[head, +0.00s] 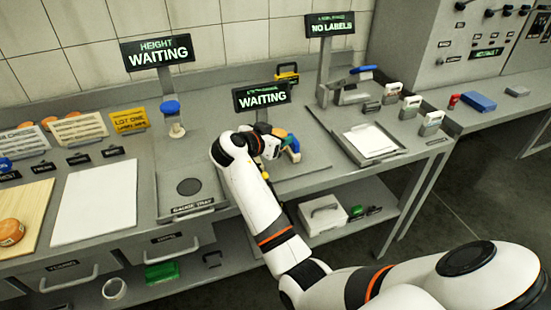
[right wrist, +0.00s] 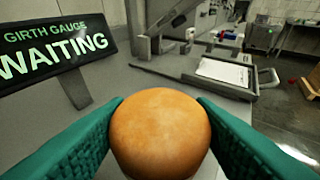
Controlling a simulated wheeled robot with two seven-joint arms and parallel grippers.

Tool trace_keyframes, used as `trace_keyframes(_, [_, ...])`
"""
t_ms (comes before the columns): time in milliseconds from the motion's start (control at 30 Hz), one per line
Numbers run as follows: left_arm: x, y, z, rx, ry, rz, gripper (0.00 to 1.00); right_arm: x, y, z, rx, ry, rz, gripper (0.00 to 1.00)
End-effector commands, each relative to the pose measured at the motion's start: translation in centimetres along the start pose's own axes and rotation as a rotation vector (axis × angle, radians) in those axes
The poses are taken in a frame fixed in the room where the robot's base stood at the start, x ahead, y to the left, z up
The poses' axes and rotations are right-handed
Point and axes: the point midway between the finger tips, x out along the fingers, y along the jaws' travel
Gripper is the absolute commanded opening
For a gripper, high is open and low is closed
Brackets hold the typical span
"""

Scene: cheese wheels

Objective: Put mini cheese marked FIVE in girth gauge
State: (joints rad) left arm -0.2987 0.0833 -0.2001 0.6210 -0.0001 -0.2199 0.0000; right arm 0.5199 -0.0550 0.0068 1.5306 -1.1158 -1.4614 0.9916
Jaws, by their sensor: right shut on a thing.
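My right gripper (head: 277,140) is at the girth gauge station, just below its WAITING sign (head: 261,96). In the right wrist view its two green fingers (right wrist: 160,135) are shut on an orange round mini cheese (right wrist: 160,130), one finger on each side. No mark shows on the cheese's visible face, so I cannot read its number. The girth gauge sign (right wrist: 52,47) stands close at the left of the wrist view. The gauge is mostly hidden behind my gripper in the head view; a blue and yellow part (head: 293,146) shows beside the fingers. My left gripper is not in view.
Another orange cheese (head: 11,232) sits on a wooden board (head: 32,205). A label tray (head: 370,140) with white paper is on the right. A white mat (head: 95,200) lies bare.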

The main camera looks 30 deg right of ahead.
Motion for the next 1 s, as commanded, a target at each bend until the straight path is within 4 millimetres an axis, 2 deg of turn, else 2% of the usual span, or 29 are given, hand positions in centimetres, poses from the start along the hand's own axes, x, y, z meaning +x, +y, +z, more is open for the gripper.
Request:
trace_keyframes(100, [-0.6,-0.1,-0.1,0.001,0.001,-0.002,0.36,0.8,-0.1,-1.9,-0.005,0.0,0.0,0.25])
trace_keyframes(267, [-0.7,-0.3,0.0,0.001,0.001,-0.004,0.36,1.4,0.0,-3.3,-0.002,-0.001,0.001,0.25])
trace_keyframes(500, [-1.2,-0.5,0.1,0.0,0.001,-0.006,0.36,2.6,0.0,-6.3,-0.004,-0.001,0.002,0.25])
trace_keyframes(900, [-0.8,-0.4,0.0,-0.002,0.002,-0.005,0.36,2.9,0.0,-7.0,-0.001,-0.001,0.004,0.25])
trace_keyframes(933, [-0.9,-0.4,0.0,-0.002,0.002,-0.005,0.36,2.8,0.0,-6.9,-0.001,-0.001,0.004,0.54])
trace_keyframes(1000, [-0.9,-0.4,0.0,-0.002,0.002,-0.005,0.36,2.8,0.0,-6.9,-0.001,0.0,0.004,0.66])
